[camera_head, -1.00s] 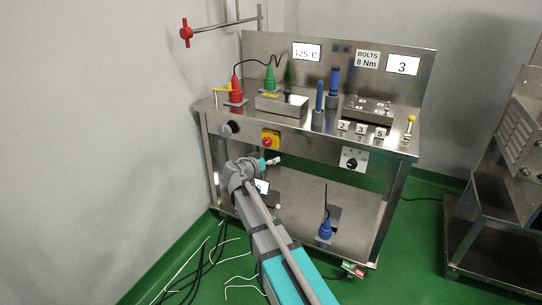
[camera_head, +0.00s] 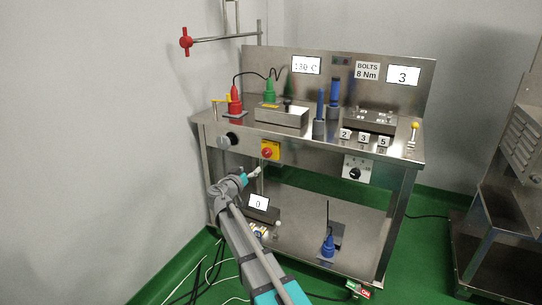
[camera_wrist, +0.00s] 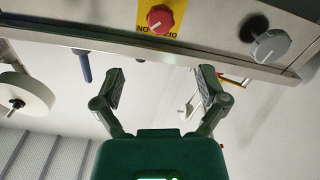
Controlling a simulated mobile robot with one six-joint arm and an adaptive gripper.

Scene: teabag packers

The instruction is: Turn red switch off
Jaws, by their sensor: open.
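The red switch (camera_head: 267,152) is a round red knob on a yellow plate on the front panel of the steel bench. It also shows at the top of the wrist view (camera_wrist: 160,18), with a pale line across its face and part of a label beside it. My gripper (camera_head: 255,171) is just below and slightly left of the switch in the head view. In the wrist view my gripper (camera_wrist: 160,80) is open and empty, its two fingers spread wide below the switch. The fingers look apart from the switch.
A dark round knob (camera_head: 229,139) sits left of the switch on the same panel; it shows at right in the wrist view (camera_wrist: 268,45). A black dial (camera_head: 355,173) is to the right. Red and green plugs stand on the bench top. A lower shelf (camera_head: 300,231) lies below.

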